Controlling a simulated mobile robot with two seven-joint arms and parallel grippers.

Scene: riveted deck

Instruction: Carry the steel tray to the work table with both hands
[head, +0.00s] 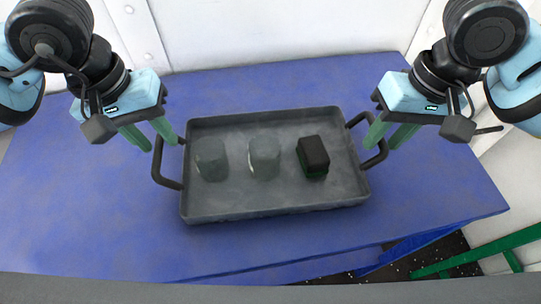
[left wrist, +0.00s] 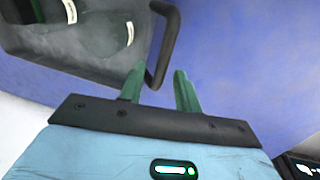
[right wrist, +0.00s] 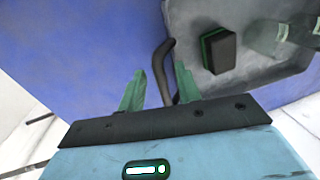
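The dark grey steel tray (head: 275,205) is on a blue table and appears to lie flat. It has a black loop handle on each side: the left handle (head: 157,165) and the right handle (head: 378,158). My left gripper (head: 149,140) is open by the left handle; in the left wrist view that handle (left wrist: 168,45) reaches between the spread fingertips. My right gripper (head: 385,138) is open by the right handle; in the right wrist view that handle (right wrist: 160,60) reaches between the fingertips. Neither gripper is closed on a handle.
Two grey, cup-like cylinders, left (head: 211,160) and middle (head: 264,157), and a black and green block (head: 313,156) stand in the tray. The blue table (head: 90,220) is otherwise clear. White wall panels (head: 230,35) stand behind it. A green rail (head: 490,250) is at lower right.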

